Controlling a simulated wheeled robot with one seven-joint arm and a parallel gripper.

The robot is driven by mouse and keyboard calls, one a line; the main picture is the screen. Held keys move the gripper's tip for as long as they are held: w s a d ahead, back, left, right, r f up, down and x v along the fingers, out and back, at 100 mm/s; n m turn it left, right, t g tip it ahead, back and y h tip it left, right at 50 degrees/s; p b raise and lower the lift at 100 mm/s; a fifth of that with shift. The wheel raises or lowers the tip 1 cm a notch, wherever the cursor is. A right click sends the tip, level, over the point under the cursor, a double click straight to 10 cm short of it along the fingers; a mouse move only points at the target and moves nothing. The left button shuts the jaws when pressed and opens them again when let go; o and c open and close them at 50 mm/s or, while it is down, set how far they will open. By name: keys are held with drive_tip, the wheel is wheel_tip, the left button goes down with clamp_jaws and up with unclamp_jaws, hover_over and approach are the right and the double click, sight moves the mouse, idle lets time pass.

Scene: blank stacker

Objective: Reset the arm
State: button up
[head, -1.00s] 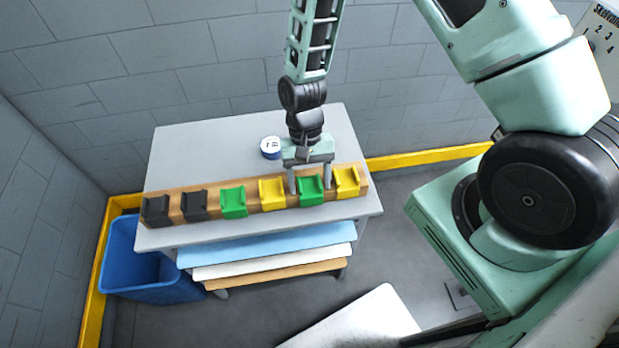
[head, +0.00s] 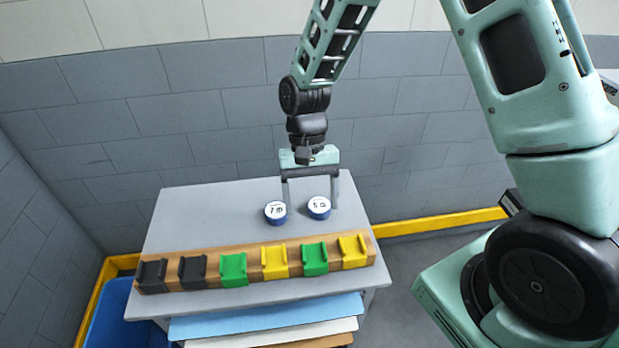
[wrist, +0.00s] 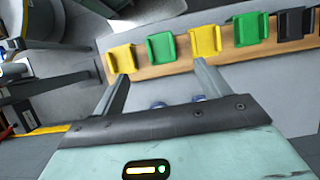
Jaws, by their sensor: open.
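My gripper (head: 311,197) is open and empty, held above the back right part of the grey table (head: 190,215). Its two fingers also show in the wrist view (wrist: 160,78), spread apart. In the wrist view the pucks are mostly hidden behind the gripper body.
A wooden rack (head: 215,257) with black, green and yellow holders runs along the table's front. Coloured shelves (head: 265,317) lie below it. A blue bin (head: 125,315) stands at the lower left. A grey block wall (head: 150,120) is behind the table.

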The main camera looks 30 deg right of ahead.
drive_tip(key=shift+b+v, duration=0.3)
drive_tip(key=shift+v, duration=2.45)
drive_tip(key=s+a+r+n+t, duration=0.1)
drive_tip(key=s+a+r+n, duration=0.1)
drive_tip(key=s, duration=0.4)
drive_tip(key=s+a+r+n+t, duration=0.2)
drive_tip(key=s+a+r+n, duration=0.1)
drive_tip(key=s+n, duration=0.2)
drive_tip(key=s+a+r+n+t, duration=0.1)
drive_tip(key=s+a+r+n, duration=0.1)
drive_tip(key=s, duration=0.6)
drive_tip(key=shift+s+a+r+n+h, duration=0.2)
drive_tip(key=shift+s+a+n+h, duration=0.2)
drive_tip(key=shift+a+n, duration=0.55)
drive_tip(key=shift+d+n, duration=0.25)
